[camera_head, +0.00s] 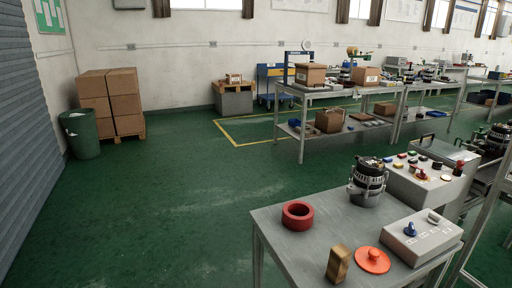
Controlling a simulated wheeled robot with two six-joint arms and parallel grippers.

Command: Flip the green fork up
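I cannot make out a green fork in this view. A grey control box (432,185) on the metal bench at the right carries small coloured buttons and levers, too small to tell their shapes. A second, light grey box (425,247) nearer the front has a blue knob (410,229) and a pale lever or knob (433,217). Neither of my grippers shows in the view.
The metal bench (330,217) also holds a red ring (298,215), an orange disc (372,260), a brass block (338,263) and an alternator (369,176) on a holder. Green floor lies open to the left. More workbenches stand behind.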

